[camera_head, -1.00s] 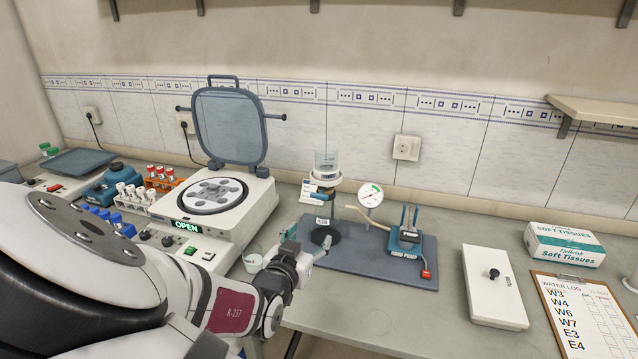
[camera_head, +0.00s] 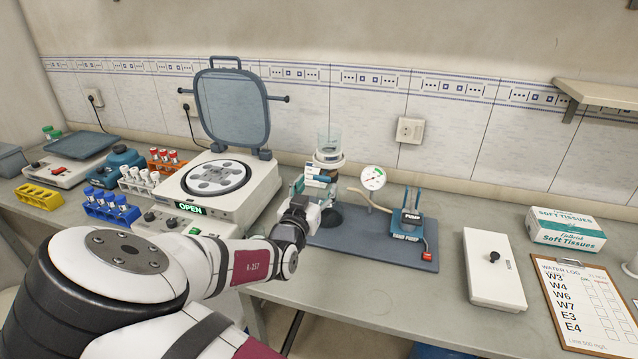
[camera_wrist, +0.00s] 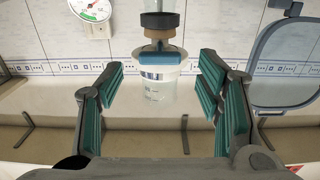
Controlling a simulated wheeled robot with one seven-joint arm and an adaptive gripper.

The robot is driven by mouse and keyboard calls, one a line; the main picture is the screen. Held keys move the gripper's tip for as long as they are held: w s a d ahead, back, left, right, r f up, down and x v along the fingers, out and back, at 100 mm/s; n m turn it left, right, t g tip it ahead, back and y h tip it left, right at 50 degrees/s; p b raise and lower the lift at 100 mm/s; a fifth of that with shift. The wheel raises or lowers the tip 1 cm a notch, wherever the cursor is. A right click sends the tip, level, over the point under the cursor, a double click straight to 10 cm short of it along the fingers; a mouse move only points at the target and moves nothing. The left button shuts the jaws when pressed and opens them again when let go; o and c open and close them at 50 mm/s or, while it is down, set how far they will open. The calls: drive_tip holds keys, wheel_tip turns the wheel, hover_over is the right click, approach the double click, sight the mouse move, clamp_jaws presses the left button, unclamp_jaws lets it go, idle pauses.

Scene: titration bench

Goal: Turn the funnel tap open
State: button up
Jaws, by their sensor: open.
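The funnel (camera_head: 329,141) is a clear glass cylinder above a white collar at the back of the bench. In the wrist view, which is upside down, the funnel (camera_wrist: 158,86) shows with a label. The teal tap handle (camera_wrist: 163,57) lies crosswise at the funnel, beside a brown and black fitting. My gripper (camera_wrist: 162,72) is open. Its teal-padded fingers stand either side of the tap's line, apart from it, with nothing between the pads. In the head view my gripper (camera_head: 311,190) is close in front of the funnel's lower part and hides the tap.
A grey base plate (camera_head: 375,250) bears a dial gauge (camera_head: 373,177) and a teal pump (camera_head: 407,226) to the right. A centrifuge (camera_head: 255,190) with its lid up stands left. A white box (camera_head: 494,275), tissue box (camera_head: 565,230) and clipboard (camera_head: 580,305) lie further right.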

sight(321, 179)
drive_tip(key=shift+x, duration=1.5)
drive_tip(key=c, duration=1.2)
drive_tip(key=shift+o, duration=0.2)
